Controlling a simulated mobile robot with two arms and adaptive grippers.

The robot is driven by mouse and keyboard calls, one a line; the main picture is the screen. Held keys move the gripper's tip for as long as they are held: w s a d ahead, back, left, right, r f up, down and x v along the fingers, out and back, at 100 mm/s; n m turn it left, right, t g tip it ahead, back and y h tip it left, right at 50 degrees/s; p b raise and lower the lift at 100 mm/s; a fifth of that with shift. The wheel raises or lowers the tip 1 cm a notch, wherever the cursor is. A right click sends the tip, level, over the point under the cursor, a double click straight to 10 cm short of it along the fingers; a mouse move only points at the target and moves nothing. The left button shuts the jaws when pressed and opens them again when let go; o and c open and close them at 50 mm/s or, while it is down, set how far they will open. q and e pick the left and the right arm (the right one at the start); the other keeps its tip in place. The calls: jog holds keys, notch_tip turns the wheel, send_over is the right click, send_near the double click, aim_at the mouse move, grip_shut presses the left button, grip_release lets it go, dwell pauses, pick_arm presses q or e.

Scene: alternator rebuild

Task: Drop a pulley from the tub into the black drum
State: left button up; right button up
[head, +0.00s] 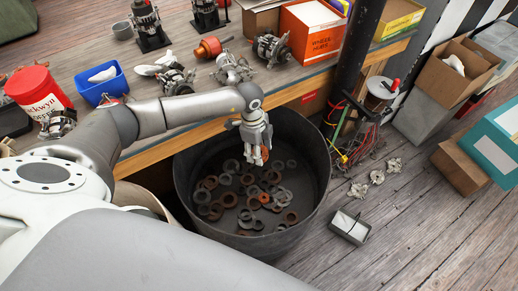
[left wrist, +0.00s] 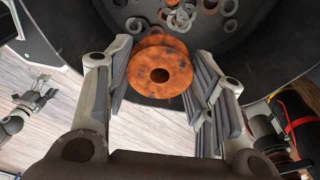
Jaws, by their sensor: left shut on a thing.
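The black drum (head: 318,205) stands on the floor against the bench front, its bottom strewn with grey and rusty rings. My left gripper (head: 257,152) is over the drum's opening, pointing down. It is shut on a rusty orange pulley (left wrist: 160,72), which sits between the fingers in the left wrist view; only an orange sliver shows in the head view (head: 265,153). The drum wall (left wrist: 250,60) lies beyond the pulley in the wrist view. My right gripper (left wrist: 37,96) shows small at the left of that view, empty, its fingers seemingly apart.
The bench holds a red tub (head: 38,86), a blue bin (head: 101,84), alternator parts and an orange box (head: 312,32). A dark post (head: 357,55) and a cable tangle (head: 357,145) stand right of the drum. Cardboard boxes are farther right; the floor at lower right is mostly clear.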

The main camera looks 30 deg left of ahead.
pick_arm(q)
jog(key=shift+f+b, duration=2.5)
jog(key=shift+f, duration=0.25)
jog(key=o, duration=1.2)
jog(key=shift+o, duration=0.2)
jog(key=shift+r, duration=0.1)
jog(key=r, duration=0.4)
jog(key=a+r, duration=0.1)
jog(key=r, duration=0.7)
jog(key=shift+a, duration=0.25)
jog(key=shift+f, duration=0.1)
